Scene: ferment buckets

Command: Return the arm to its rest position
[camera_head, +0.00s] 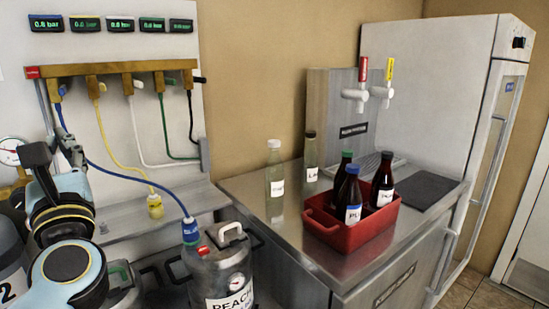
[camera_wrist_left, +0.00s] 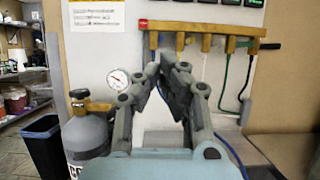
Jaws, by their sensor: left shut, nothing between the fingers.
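My left arm (camera_head: 62,205) comes in at the lower left of the head view, light blue with dark joints. My left gripper (camera_head: 66,138) is at its far end, in front of the gas panel. In the left wrist view the grey fingers of my left gripper (camera_wrist_left: 168,64) meet at their tips, with nothing between them. They show in front of the brass manifold (camera_wrist_left: 190,27). From these views I cannot tell whether the fingers touch the panel or a hose. My right gripper is in neither view.
A keg labelled PEACH (camera_head: 220,268) with a blue coupler (camera_head: 190,231) stands close right of my left arm. Coloured hoses hang from the manifold. A gas cylinder (camera_wrist_left: 87,137) stands left in the wrist view. A red crate (camera_head: 345,235) of bottles sits on the steel counter (camera_head: 285,238).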

